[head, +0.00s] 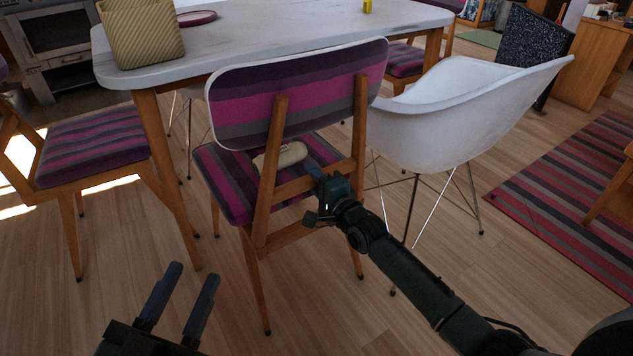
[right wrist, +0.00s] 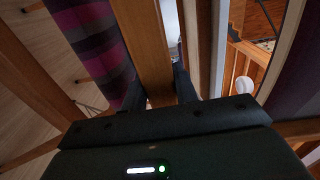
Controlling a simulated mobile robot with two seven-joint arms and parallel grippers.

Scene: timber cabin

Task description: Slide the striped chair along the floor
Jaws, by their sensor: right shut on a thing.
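The striped chair (head: 298,95) stands upright on the wood floor in the middle of the head view, its wooden back posts and purple, pink and grey backrest toward me. A beige rolled item (head: 279,157) lies on its striped seat (head: 225,180). My right gripper (head: 318,178) is shut on the wooden crossbar of the chair's back. In the right wrist view the wooden bar (right wrist: 143,50) runs between the fingers, with striped fabric (right wrist: 92,45) to its left. My left gripper (head: 183,290) is open and empty, low over the floor at the front left.
A white table (head: 245,37) stands just beyond the chair, with a woven basket (head: 140,32) on it. A white shell chair (head: 455,110) stands close on the right, another striped chair (head: 95,150) on the left. Floor in front is clear. A striped rug (head: 560,190) lies further right.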

